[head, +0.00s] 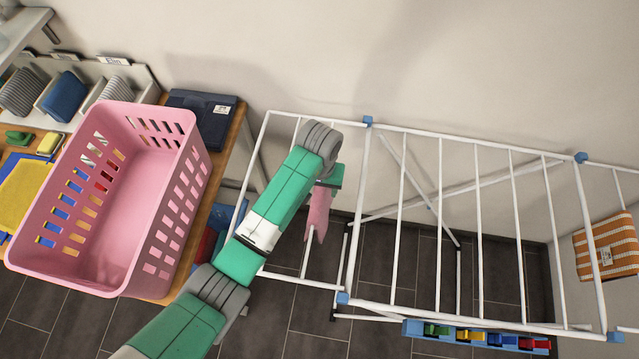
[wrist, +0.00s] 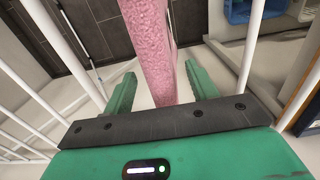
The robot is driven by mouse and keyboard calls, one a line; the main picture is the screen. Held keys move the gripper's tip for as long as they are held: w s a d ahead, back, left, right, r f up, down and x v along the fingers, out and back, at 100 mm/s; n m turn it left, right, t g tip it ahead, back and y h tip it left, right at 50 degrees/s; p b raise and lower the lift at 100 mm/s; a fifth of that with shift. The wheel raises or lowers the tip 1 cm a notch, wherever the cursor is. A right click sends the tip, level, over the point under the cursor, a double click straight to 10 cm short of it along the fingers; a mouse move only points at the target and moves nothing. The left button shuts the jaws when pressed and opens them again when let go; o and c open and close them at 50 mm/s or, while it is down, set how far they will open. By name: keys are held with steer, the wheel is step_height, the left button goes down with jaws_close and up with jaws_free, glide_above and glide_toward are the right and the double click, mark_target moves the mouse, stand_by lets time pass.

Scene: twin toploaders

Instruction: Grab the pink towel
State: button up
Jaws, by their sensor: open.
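The pink towel (head: 318,212) hangs on the left part of the white drying rack (head: 450,133), partly hidden behind my arm in the head view. In the wrist view the towel (wrist: 152,50) runs down between the two green fingers of my gripper (wrist: 158,92). The fingers are open, one on each side of the towel, with a gap on both sides. In the head view my gripper (head: 328,178) is at the towel's upper end, mostly hidden by my wrist.
Rack bars run close on both sides of my gripper. A pink basket (head: 125,255) stands on the wooden table (head: 228,150) at left. An orange striped bag (head: 606,247) is at far right. A bin with coloured items (head: 470,336) is below the rack.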

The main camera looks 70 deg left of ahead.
jaws_close()
stand_by(0.3)
